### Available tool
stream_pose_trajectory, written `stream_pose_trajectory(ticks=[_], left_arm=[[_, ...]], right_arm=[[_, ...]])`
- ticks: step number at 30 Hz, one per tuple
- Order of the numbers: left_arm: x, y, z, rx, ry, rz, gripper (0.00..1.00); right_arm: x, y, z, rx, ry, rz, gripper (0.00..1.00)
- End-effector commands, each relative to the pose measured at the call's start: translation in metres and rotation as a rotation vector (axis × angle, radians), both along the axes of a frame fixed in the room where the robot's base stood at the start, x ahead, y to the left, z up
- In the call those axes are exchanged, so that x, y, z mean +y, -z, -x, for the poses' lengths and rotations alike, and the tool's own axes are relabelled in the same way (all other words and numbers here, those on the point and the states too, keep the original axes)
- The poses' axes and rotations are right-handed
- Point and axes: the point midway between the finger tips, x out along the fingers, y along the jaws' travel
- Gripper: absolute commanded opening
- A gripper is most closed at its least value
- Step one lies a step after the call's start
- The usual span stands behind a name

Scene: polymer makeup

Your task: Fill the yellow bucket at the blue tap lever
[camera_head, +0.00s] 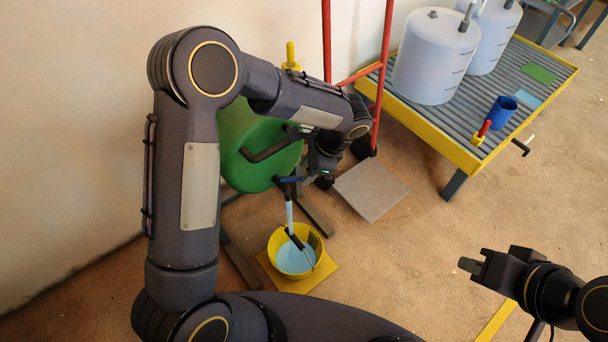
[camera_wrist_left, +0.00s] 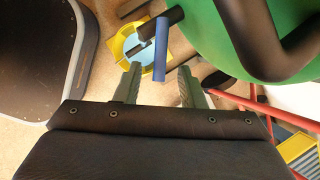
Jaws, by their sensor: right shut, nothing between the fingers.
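The yellow bucket (camera_head: 315,241) stands upright on a yellow pad (camera_head: 322,273) below the green drum (camera_head: 243,160), with light-blue liquid (camera_head: 292,258) inside. A light-blue stream (camera_head: 289,214) runs from the tap down into it. The blue tap lever (camera_head: 291,179) is at the drum's front. My left gripper (camera_head: 306,180) is beside the lever. In the left wrist view its fingers are apart, and the end of the blue lever (camera_wrist_left: 161,52) shows between the fingertips without visible contact on either side. The bucket (camera_wrist_left: 122,38) shows beyond. My right gripper (camera_head: 472,267) is shut and empty, away at the right.
A yellow-edged grated table (camera_head: 440,143) at the upper right holds white tanks (camera_head: 432,60), a blue cup (camera_head: 502,112) and a red-handled item (camera_head: 483,131). A grey plate (camera_head: 370,190) lies on the floor. The floor right of the bucket is clear.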

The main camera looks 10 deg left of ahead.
Motion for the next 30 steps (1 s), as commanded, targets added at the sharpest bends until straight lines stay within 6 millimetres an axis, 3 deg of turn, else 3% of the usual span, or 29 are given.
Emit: stream_pose_trajectory(ticks=[6,15,23,30], left_arm=[[0.009,0.021,0.001,0.000,0.000,0.000,0.36],[0.010,0.022,0.001,0.000,-0.001,0.000,0.36],[0.010,0.022,0.001,0.000,-0.001,0.000,0.02],[0.010,0.022,0.001,0.000,-0.001,0.000,0.00]], right_arm=[[0.000,0.008,0.000,0.000,0.000,0.000,0.00],[0.000,0.008,0.000,0.000,0.000,0.000,0.00],[0.000,0.007,0.000,0.000,0.000,0.000,0.00],[0.000,0.007,0.000,0.000,0.000,0.000,0.00]])
